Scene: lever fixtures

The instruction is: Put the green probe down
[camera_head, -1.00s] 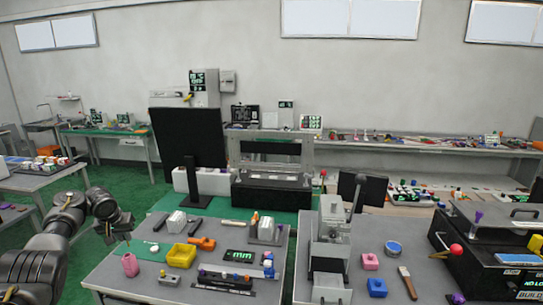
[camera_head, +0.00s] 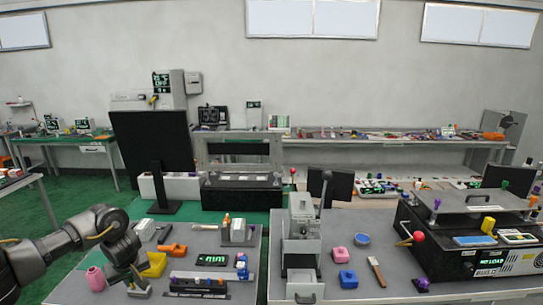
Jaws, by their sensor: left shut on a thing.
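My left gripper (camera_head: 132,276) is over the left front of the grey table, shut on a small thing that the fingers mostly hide. I take it to be the green probe, but its colour and shape are too small to tell. Just below the fingertips is a small grey block (camera_head: 139,292); I cannot tell whether the held thing touches it. My right gripper is not in view.
A pink bottle (camera_head: 95,279) stands left of the gripper and a yellow bin (camera_head: 154,265) just right. An orange tool (camera_head: 174,250), a black rack (camera_head: 197,288) and a display (camera_head: 212,259) lie further right. A lever press (camera_head: 301,240) stands on the right-hand table.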

